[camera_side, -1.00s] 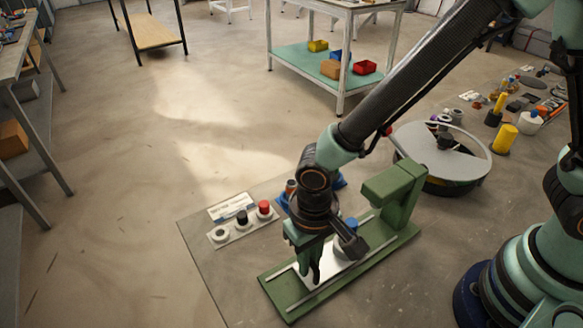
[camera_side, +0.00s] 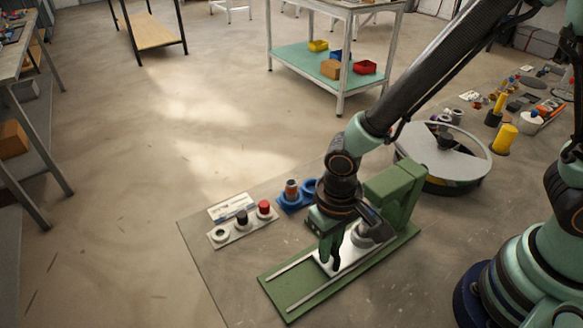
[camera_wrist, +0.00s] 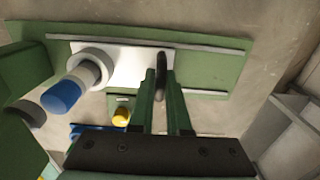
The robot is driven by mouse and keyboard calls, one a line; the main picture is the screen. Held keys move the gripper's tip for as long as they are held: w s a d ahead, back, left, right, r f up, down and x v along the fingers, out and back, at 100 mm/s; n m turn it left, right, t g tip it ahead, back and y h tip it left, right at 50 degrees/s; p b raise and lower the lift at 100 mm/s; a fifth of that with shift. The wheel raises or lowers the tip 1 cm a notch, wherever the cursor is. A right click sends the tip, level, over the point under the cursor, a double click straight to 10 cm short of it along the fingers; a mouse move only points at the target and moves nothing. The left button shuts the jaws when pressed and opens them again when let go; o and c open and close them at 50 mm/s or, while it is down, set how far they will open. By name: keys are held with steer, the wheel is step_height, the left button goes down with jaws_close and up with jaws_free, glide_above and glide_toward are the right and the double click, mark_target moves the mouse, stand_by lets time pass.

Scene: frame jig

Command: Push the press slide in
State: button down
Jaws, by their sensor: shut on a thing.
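The press slide is a white plate (camera_side: 351,254) between two rails on a green base (camera_side: 285,303); it also shows in the wrist view (camera_wrist: 128,62). A light ring holder (camera_wrist: 95,62) on the plate holds a white part with a blue end (camera_wrist: 62,97). The green press frame (camera_side: 400,188) stands over the base's far end, and the holder is close beside it. My gripper (camera_side: 330,262) is at the plate's near end. In the wrist view its fingers (camera_wrist: 166,85) are shut on the slide's dark upright handle (camera_wrist: 161,62). The handle is mostly hidden in the side view.
A white stand (camera_side: 238,228) with black, red and white parts lies left of the press. A blue holder (camera_side: 297,198) with an orange-banded part is behind it. A round grey-topped drum (camera_side: 445,160) stands at the right. The base's near end is bare.

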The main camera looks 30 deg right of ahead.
steer(key=shift+d, duration=0.5)
stand_by(0.6)
steer(key=c, duration=0.9)
jaws_free()
steer(key=shift+r, duration=0.1)
steer(key=shift+r, duration=3.4)
steer(key=shift+d, duration=0.1)
steer(key=d+r+t, duration=0.2)
steer(key=d+r, duration=0.3)
steer(key=d, duration=0.1)
steer(key=w+d+r+t, duration=0.1)
steer(key=d+r, duration=0.4)
steer(key=d, duration=0.1)
steer(key=w+d+r+t, duration=0.1)
steer(key=d+r+t, duration=0.1)
steer(key=d+r, duration=0.3)
steer(key=shift+w+d+t, duration=0.25)
steer(key=shift+d+t, duration=0.05)
steer(key=shift+d, duration=0.15)
